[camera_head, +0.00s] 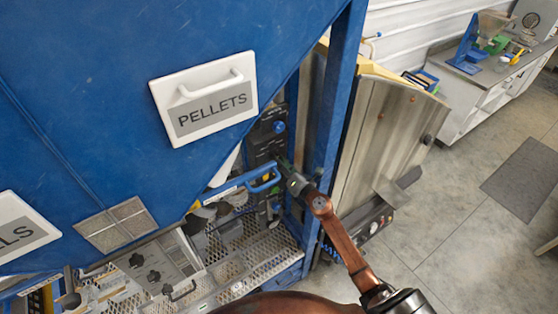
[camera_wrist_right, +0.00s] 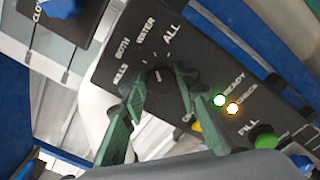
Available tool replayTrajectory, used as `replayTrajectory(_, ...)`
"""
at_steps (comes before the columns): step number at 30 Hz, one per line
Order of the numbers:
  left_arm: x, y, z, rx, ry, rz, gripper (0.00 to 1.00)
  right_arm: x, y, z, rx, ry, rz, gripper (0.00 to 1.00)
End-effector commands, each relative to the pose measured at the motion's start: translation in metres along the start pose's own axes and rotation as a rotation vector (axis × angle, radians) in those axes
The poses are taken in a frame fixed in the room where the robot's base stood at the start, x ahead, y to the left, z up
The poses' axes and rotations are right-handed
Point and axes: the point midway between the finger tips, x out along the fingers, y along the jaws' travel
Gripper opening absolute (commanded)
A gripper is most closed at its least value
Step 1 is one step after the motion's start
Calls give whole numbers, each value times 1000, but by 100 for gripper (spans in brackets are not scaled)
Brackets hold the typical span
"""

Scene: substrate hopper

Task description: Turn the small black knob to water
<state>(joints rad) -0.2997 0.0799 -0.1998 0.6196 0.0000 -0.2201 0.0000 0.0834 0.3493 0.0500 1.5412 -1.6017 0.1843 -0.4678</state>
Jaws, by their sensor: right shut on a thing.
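The small black knob (camera_wrist_right: 157,76) is on a black control panel (camera_wrist_right: 118,75) in the right wrist view. White labels, including BOTH, what looks like WATER, and ALL, curve around it. A short pale mark shows on the knob, but I cannot tell which label it points to. My right gripper (camera_wrist_right: 159,84) has its green fingers on both sides of the knob and is shut on it. In the head view, my right gripper (camera_head: 284,166) reaches the panel (camera_head: 262,135) beside the blue post, and the knob is hidden. My left gripper is not in view.
Lit lamps, READY (camera_wrist_right: 219,100) and CHECK (camera_wrist_right: 233,109), and a green FILL button (camera_wrist_right: 263,137) are near the right finger. A blue post (camera_head: 335,110) stands right of the panel. The blue hopper (camera_head: 90,90) fills the left.

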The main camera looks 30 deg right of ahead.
Motion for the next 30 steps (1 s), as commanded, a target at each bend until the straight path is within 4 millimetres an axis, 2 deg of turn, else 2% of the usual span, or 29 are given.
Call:
replayTrajectory(2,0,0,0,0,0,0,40,0,-1,0,0,0,-2,4)
replayTrajectory(3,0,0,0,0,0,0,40,0,-1,0,0,0,-2,29)
replayTrajectory(10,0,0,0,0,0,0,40,0,0,0,-1,0,-1,45)
replayTrajectory(21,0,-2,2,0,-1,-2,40,-6,0,0,-2,1,-1,46)
replayTrajectory(26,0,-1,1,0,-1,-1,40,-30,-1,-1,-3,2,-2,46)
replayTrajectory(30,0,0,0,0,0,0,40,-61,-1,-1,-2,2,-2,46)
